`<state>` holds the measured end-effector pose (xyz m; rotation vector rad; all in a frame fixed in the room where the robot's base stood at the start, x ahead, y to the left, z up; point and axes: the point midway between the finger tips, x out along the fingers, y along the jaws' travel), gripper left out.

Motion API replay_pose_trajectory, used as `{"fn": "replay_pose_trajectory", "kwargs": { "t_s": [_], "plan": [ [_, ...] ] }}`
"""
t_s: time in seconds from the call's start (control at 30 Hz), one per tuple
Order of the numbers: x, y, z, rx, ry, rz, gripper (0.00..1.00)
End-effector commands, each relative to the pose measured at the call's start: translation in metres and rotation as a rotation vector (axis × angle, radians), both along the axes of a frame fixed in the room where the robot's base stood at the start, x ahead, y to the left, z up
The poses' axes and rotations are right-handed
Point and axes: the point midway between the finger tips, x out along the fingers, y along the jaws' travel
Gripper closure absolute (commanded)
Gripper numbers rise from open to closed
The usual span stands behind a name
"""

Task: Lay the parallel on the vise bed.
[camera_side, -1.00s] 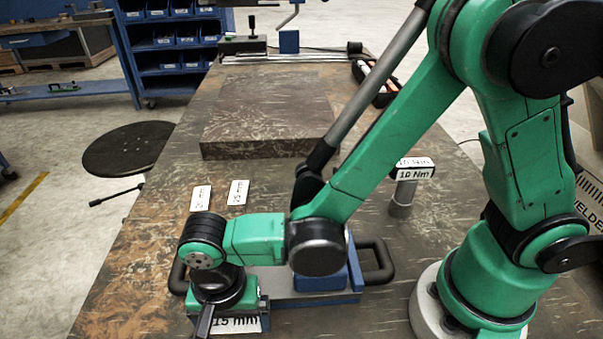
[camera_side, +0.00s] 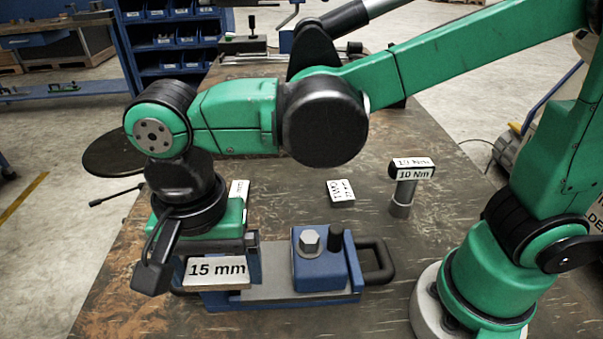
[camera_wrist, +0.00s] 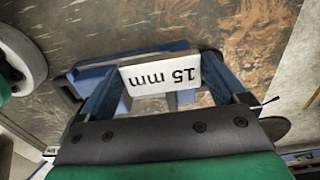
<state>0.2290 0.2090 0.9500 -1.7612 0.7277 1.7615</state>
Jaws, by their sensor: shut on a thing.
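The parallel, a pale block labelled "15 mm" (camera_side: 216,270), is held between the blue fingers of my gripper (camera_side: 222,262). The wrist view shows it gripped at both ends (camera_wrist: 160,75), label upside down, between the fingertips (camera_wrist: 165,78). The vise (camera_side: 321,272) is blue with a grey bed (camera_side: 285,296) and stands on the table below and to the right. In the side view the block overlaps the vise's left end. I cannot tell its exact height over the bed, or whether it touches. My gripper hides part of the vise's left side.
Another labelled block (camera_side: 341,192) lies behind the vise, and one more (camera_side: 240,188) is partly hidden by my arm. A "10 Nm" labelled tool (camera_side: 405,180) stands at the right. The table (camera_side: 440,215) is clear between the vise and this tool.

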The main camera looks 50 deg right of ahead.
Motion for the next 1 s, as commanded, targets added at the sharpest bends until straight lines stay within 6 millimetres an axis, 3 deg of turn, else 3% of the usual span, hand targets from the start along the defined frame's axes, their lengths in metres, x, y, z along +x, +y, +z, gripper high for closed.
{"fn": "replay_pose_trajectory", "kwargs": {
  "t_s": [0.1,0.3,0.57,0.77,1.0],
  "plan": [
    [0.000,0.000,0.027,0.000,0.000,0.000,0.91],
    [0.000,0.000,0.060,0.000,0.000,0.000,0.91],
    [0.002,-0.004,0.079,0.000,0.000,0.066,0.91],
    [0.009,-0.024,0.088,0.000,0.000,0.389,0.91],
    [0.016,-0.055,0.099,0.000,0.000,0.930,0.91]
  ]
}}
